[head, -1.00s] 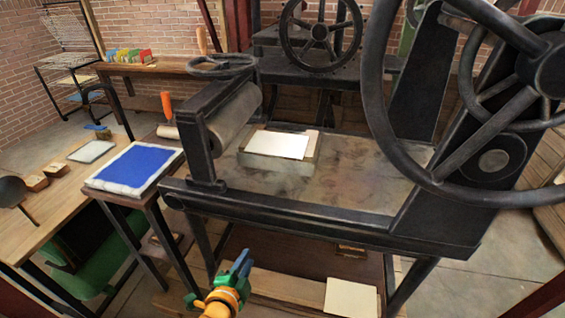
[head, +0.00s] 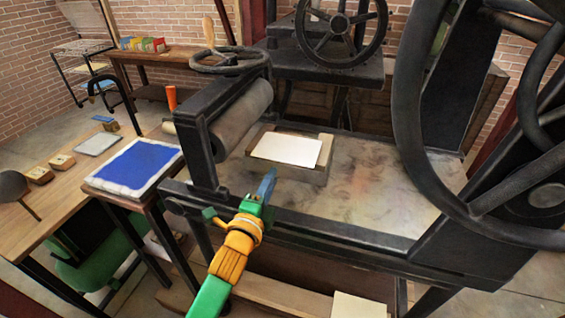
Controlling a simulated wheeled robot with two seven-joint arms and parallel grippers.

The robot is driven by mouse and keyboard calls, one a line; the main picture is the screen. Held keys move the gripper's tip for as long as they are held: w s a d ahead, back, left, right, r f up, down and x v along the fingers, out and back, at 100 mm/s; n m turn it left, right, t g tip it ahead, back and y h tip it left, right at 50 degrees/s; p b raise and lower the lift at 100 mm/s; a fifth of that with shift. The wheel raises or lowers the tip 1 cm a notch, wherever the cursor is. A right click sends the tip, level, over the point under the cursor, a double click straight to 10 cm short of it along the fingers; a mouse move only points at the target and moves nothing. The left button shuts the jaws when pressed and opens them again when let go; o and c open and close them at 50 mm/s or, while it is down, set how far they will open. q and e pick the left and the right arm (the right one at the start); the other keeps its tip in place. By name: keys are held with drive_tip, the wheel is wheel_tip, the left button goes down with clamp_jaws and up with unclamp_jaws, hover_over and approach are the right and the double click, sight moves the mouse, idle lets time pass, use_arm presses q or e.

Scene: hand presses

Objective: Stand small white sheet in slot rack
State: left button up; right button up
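A white sheet (head: 287,149) lies flat on a low block on the bed of the large press. A second pale sheet (head: 358,306) shows at the bottom edge, low under the press. A small rack with coloured parts (head: 142,44), which looks like the slot rack, stands on the far bench at the upper left. My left gripper (head: 266,186), with blue fingertips, is at the near edge of the press bed, in front of and below the white sheet and apart from it. I see nothing held, but its finger gap is unclear. My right gripper is out of view.
The black press frame, roller (head: 241,117) and large handwheel (head: 420,150) stand around the bed. A blue inked slab (head: 135,166) lies on a stand at left. A wooden table (head: 60,205) with small blocks is further left. The bed right of the sheet is clear.

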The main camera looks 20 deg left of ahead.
sight(281, 162)
use_arm(q)
drive_tip(key=w+b, duration=0.1)
drive_tip(key=w, duration=0.2)
drive_tip(key=w+b, duration=0.1)
drive_tip(key=w, duration=0.2)
drive_tip(key=shift+w+d+f, duration=0.1)
drive_tip(key=shift+w+f, duration=0.1)
drive_tip(key=shift+w, duration=0.1)
drive_tip(key=shift+r, duration=0.1)
